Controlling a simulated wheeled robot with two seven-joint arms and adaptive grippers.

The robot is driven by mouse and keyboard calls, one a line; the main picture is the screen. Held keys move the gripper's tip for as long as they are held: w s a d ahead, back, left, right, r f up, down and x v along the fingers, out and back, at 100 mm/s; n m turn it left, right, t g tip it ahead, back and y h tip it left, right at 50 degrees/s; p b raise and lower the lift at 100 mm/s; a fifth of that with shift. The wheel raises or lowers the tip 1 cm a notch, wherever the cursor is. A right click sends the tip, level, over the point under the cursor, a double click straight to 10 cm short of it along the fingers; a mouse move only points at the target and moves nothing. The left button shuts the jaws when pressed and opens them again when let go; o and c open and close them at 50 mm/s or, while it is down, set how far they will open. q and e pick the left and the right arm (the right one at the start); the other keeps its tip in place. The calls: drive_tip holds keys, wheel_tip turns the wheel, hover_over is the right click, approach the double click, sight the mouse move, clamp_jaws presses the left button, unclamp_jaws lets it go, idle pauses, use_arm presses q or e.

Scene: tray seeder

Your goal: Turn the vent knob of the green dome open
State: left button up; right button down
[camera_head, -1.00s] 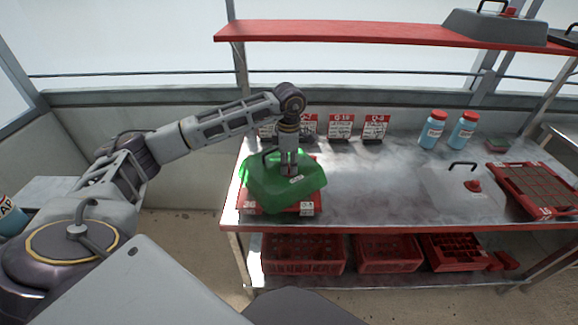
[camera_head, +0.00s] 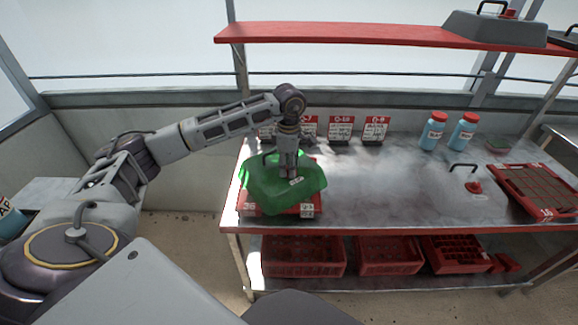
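The green dome (camera_head: 310,197) sits on a red tray (camera_head: 262,209) at the left end of the metal bench. A dark handle shows at the dome's upper left. My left gripper (camera_head: 290,174) points straight down at the top of the dome, at or just above the vent knob's likely place. The knob itself is hidden behind the gripper, and I cannot tell whether the fingers touch it or how far apart they are. My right gripper is not in view.
Blue bottles (camera_head: 432,132) and seed packets (camera_head: 341,129) stand at the back. A red shelf (camera_head: 370,33) hangs above. The bench's middle is clear.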

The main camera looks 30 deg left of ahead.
use_arm(q)
drive_tip(key=shift+o, duration=0.6)
wheel_tip(320, 180, up, 12)
idle(0.5)
idle(0.6)
